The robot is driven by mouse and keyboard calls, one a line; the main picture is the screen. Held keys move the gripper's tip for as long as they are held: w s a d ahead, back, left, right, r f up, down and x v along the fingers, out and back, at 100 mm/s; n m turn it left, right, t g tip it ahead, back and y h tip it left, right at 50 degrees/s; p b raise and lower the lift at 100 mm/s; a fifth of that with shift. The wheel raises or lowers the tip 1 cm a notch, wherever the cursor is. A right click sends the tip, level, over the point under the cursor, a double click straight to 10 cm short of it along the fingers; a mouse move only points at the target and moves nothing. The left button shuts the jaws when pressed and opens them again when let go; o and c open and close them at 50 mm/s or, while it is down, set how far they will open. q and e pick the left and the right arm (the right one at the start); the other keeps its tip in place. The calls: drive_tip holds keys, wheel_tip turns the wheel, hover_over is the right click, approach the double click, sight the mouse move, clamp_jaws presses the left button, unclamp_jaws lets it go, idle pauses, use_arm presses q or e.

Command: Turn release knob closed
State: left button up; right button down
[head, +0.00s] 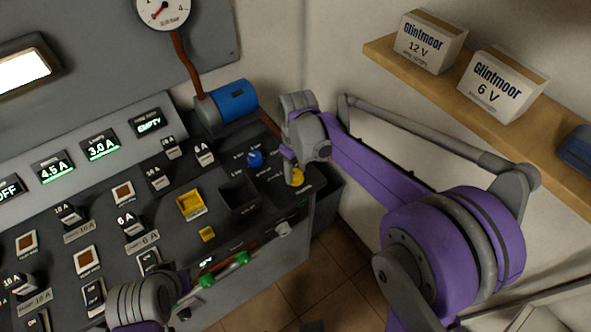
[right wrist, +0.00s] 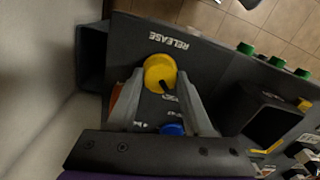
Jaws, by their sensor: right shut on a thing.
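The yellow release knob (head: 298,177) sits at the right end of the dark bench panel. It also shows in the right wrist view (right wrist: 158,68), beside the printed word RELEASE, with a dark pointer mark toward the lower right of that view. My right gripper (head: 291,166) reaches down to it, and in the right wrist view its two fingers (right wrist: 161,77) are on either side of the knob, shut on it. The fingers hide part of the knob's sides. My left gripper (head: 145,303) is low in the head view; its fingers cannot be made out clearly.
A blue knob (head: 255,159) sits near the yellow one. A black open box (head: 238,193) and a yellow socket (head: 190,204) lie to the left. A shelf (head: 450,84) with cartons is at the upper right.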

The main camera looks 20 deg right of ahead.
sight(296, 173)
drive_tip(key=shift+c, duration=1.5)
unclamp_jaws()
wheel_tip(296, 173, up, 11)
drive_tip(key=shift+d+p, duration=0.15)
drive_tip(key=shift+p, duration=0.2)
drive_tip(key=shift+f, duration=0.1)
drive_tip(key=s+d+f+m+t, duration=0.2)
drive_tip(key=s+f+m, duration=0.1)
drive_tip(key=s, duration=0.7)
drive_tip(key=s+d+f+m+t, duration=0.2)
drive_tip(key=s+f, duration=0.3)
drive_tip(key=s, duration=0.5)
drive_tip(key=shift+s+d+m+t, duration=0.15)
drive_tip(key=shift+s+m+t, duration=0.05)
drive_tip(key=shift+m+t, duration=0.55)
